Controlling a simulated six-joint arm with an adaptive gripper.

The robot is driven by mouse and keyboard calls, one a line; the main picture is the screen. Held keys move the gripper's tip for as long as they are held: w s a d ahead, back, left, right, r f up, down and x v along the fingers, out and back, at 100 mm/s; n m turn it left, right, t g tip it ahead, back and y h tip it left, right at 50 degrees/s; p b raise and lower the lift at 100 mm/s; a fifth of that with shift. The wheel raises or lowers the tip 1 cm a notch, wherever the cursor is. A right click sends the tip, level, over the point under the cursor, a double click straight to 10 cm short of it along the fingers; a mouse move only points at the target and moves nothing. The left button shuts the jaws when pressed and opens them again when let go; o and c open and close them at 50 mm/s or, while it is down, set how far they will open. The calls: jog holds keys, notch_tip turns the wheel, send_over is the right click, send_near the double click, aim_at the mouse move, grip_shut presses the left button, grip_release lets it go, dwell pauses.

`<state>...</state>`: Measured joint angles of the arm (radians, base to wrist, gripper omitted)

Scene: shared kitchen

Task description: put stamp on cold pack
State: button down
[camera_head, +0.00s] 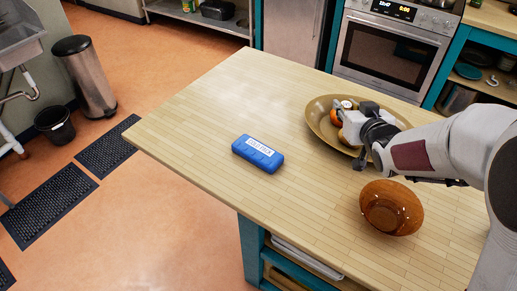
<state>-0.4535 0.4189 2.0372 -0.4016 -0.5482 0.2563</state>
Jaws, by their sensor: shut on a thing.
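The cold pack (258,153) is a blue, rounded slab with a white printed label. It lies flat near the middle of the wooden table, well to the left of my gripper. My gripper (349,136) is at the brown oval dish (317,131), over its right part. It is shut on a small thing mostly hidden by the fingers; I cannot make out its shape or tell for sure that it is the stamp. Beside the fingers in the dish are an orange roundish thing (336,118) and a small white-topped thing (347,104).
An amber glass bowl (391,208) stands in front of the dish, below my arm. The wooden table (205,125) is bare around the cold pack and between it and the dish. An oven (388,53) stands behind the table.

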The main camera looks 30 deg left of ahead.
jog(key=s+a+r+n+g+y, duration=0.1)
jog(key=s+a+n+g+y, duration=0.1)
jog(key=s+a, duration=1.3)
jog(key=a+n, duration=0.1)
jog(key=a, duration=0.1)
jog(key=shift+a+g, duration=0.35)
jog(key=shift+g, duration=0.05)
jog(key=shift+f, duration=0.1)
send_over(257, 150)
jog(key=shift+f, duration=3)
jog(key=shift+f, duration=0.1)
jog(key=shift+f, duration=1.75)
jog(key=shift+f, duration=0.15)
